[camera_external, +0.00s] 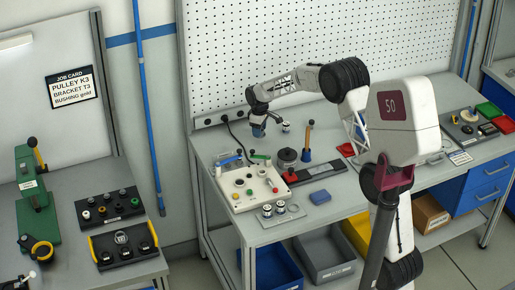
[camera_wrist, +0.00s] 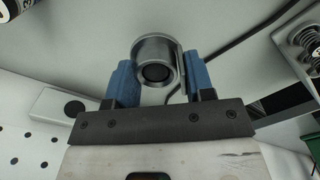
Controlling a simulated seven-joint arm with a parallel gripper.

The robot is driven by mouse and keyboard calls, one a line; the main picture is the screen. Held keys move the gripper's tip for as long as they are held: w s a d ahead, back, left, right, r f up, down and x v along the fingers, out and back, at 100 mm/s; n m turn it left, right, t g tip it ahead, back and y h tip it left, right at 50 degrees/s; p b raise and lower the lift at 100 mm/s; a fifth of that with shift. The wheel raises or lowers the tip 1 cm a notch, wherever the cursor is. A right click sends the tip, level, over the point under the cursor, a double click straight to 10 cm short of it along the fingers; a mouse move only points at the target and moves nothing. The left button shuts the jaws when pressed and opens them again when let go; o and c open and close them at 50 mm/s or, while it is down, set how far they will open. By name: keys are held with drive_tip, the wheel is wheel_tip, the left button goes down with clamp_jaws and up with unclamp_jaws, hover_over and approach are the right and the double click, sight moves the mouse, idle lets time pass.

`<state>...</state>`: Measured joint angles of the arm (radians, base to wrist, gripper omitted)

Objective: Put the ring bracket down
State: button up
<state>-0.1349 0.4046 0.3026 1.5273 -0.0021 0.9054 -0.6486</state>
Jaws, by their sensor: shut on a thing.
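The ring bracket (camera_wrist: 142,49), a silvery metal ring with a dark bore and a flat plate on its right side, sits between the blue fingers of my gripper (camera_wrist: 160,76) in the wrist view. My gripper is shut on it. In the external view my gripper (camera_external: 259,130) hangs over the back left part of the grey workbench (camera_external: 220,149). The bracket is too small to make out clearly there. I cannot tell how far it is above the bench top.
A white fixture board (camera_external: 241,202) with buttons stands in front of my gripper. A black cable (camera_wrist: 235,48) runs behind the bracket. A spring part (camera_wrist: 309,42) is at the right.

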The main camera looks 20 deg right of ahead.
drive_tip(key=shift+f, duration=1.85)
drive_tip(key=shift+f, duration=0.1)
drive_tip(key=o, duration=1)
wheel_tip(320, 180, up, 12)
drive_tip(key=shift+r, duration=0.1)
